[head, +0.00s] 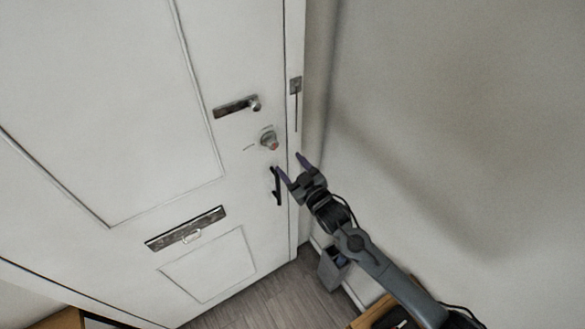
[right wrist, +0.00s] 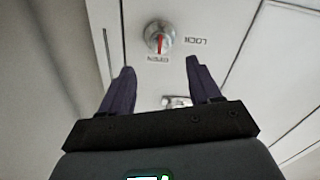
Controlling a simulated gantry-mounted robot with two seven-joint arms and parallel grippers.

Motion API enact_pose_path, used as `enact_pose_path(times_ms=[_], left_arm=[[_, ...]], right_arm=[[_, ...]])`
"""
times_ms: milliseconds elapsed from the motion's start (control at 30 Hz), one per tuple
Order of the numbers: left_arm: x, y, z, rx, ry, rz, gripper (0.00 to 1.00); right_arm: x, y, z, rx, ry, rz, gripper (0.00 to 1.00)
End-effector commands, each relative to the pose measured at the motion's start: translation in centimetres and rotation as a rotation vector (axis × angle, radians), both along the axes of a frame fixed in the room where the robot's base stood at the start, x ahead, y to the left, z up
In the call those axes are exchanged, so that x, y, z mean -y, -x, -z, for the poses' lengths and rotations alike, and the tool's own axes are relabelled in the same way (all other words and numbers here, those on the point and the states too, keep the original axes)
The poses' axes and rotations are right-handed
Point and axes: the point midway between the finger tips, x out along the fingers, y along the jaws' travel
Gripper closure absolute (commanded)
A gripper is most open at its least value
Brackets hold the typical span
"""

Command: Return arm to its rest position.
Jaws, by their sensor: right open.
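My right gripper (head: 289,164) is open and empty in the head view, close to the right edge of the white door (head: 110,90). Its two fingers spread apart near the black door handle (head: 277,186), with one fingertip beside the handle's top. Whether it touches cannot be told. In the right wrist view the open fingers (right wrist: 158,80) point at the door, and nothing is between them. Beyond them is the round lock knob (right wrist: 159,37) with its red mark toward OPEN. The knob also shows in the head view (head: 268,139). My left gripper is not in view.
A metal latch (head: 237,106) sits above the knob, and a mail slot (head: 186,229) is lower on the door. The plain wall (head: 460,110) is to the right of my arm. A grey bin (head: 331,268) stands on the wooden floor (head: 262,302) below it.

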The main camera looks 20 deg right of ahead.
Motion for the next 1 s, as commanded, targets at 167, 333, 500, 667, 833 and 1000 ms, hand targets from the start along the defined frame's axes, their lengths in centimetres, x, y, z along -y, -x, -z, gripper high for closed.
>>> enact_pose_path(times_ms=[167, 333, 500, 667, 833, 1000], left_arm=[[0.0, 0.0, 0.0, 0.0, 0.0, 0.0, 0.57], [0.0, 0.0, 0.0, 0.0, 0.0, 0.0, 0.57], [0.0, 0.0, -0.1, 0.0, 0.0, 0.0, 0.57], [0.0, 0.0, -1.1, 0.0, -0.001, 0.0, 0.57], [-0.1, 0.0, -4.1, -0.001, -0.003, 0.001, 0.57], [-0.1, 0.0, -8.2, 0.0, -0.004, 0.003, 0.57]], right_arm=[[0.1, 0.2, 0.0, 0.0, 0.0, 0.0, 0.37], [0.0, 0.2, 0.0, 0.0, 0.0, 0.0, 0.37], [0.0, 0.3, 0.1, -0.003, 0.0, 0.0, 0.37], [-0.2, 1.7, 2.0, -0.052, -0.005, -0.001, 0.37], [-1.3, 7.0, 5.4, -0.165, -0.06, 0.002, 0.37], [-3.0, 15.9, 5.2, -0.382, -0.15, 0.036, 0.37]])
